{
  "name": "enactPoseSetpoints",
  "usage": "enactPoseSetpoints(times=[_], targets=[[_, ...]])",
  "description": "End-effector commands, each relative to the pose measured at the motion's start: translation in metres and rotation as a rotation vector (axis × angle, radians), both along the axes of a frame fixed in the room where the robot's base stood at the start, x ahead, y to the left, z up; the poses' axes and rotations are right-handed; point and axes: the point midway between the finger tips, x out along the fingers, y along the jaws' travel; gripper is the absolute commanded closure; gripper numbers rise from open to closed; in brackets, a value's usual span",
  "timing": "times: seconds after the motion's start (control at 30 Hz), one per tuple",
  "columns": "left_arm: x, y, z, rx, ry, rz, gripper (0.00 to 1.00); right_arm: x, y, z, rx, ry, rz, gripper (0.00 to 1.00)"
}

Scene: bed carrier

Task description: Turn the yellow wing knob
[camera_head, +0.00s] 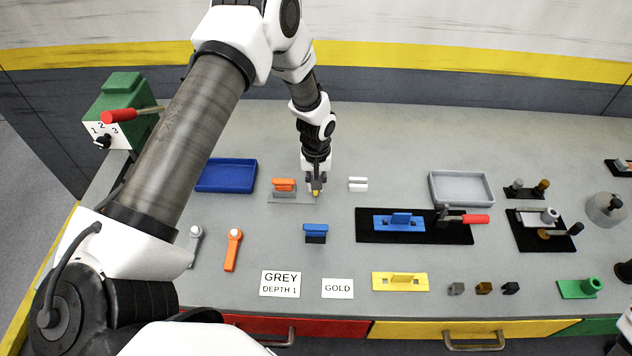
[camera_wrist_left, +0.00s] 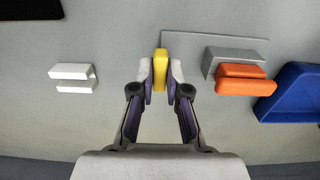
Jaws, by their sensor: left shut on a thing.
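My left gripper (camera_head: 316,190) reaches down to the grey table from above. In the left wrist view my left gripper (camera_wrist_left: 160,80) is shut on the yellow wing knob (camera_wrist_left: 160,68), one finger on each side. In the head view only a small bit of the yellow wing knob (camera_head: 316,193) shows below the fingers. The knob's base is hidden, and I cannot tell its turn angle. My right gripper is not in view.
An orange block (camera_head: 284,184) with a grey part stands close beside the gripper, and a white block (camera_head: 358,184) stands on its other side. A blue tray (camera_head: 227,188) lies farther left. A yellow plate with an upright fin (camera_head: 400,281) lies nearer the front edge.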

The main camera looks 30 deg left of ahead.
Motion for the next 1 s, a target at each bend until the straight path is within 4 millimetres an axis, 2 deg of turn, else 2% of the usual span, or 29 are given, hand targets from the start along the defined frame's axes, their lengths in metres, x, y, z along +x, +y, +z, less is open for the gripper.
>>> enactPoseSetpoints(times=[0.03,0.07,0.1,0.37,0.47,0.57,0.83,1.0], targets=[[-0.003,0.000,-0.002,-0.001,0.009,0.002,0.75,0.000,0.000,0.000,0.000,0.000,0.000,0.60],[-0.003,0.000,-0.002,-0.001,0.009,0.002,0.64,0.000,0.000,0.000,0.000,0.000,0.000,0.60],[-0.003,0.000,-0.002,-0.001,0.008,0.001,0.60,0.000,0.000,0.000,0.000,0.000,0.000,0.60],[-0.001,0.000,0.000,0.000,0.002,0.001,0.60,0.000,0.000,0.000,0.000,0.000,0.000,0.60],[0.000,0.000,0.007,-0.001,0.000,0.001,0.60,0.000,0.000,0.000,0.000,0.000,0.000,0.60],[0.001,0.000,0.024,-0.002,-0.001,0.001,0.60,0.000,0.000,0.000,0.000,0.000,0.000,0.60],[0.000,0.000,0.092,-0.002,-0.001,0.001,0.60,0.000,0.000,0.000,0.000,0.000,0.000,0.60],[-0.001,0.000,0.115,-0.001,0.004,0.001,0.60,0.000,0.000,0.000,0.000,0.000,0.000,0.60]])
